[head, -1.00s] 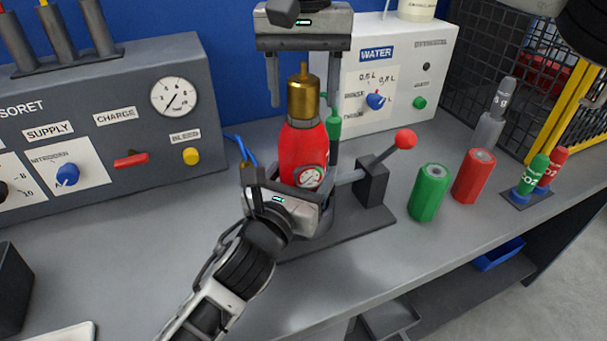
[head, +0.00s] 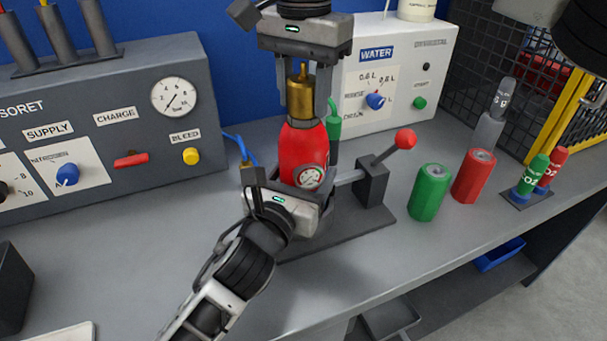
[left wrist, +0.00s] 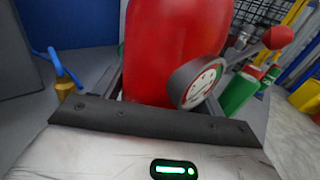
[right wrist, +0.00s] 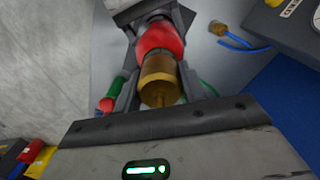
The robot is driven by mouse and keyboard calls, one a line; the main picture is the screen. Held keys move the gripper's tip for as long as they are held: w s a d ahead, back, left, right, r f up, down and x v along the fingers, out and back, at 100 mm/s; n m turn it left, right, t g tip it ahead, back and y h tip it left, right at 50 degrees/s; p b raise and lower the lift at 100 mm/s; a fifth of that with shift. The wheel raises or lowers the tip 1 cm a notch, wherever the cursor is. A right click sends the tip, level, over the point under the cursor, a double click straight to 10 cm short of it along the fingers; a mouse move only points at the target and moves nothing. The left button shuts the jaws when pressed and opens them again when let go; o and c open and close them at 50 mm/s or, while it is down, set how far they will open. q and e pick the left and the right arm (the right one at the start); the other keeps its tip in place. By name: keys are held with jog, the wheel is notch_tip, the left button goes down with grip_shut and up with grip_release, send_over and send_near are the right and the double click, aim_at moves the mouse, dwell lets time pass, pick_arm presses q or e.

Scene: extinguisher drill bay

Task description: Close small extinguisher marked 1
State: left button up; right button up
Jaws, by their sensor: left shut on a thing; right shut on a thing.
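The small extinguisher (head: 303,148) is a red bottle with a round gauge on its front. It stands upright in a dark vice (head: 371,185) on the bench; no mark 1 is legible. A brass head (head: 301,98) sits on its neck, with a thin stem on top. My left gripper (head: 306,186) is shut on the lower bottle, just by the gauge; the left wrist view shows the red body (left wrist: 172,45) close up. My right gripper (head: 303,102) comes from above and is shut on the brass head, which also shows in the right wrist view (right wrist: 159,78).
A green canister (head: 429,192) and a red canister (head: 473,176) stand to the right. The vice lever has a red knob (head: 405,139). A grey control panel (head: 110,75) stands at left, a white water box (head: 420,75) behind.

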pick_arm(q)
jog(key=shift+f, duration=0.1)
pick_arm(e)
jog(key=m, duration=1.7)
jog(key=shift+m, duration=0.4)
jog(key=m, duration=1.6)
jog(key=o, duration=1.2)
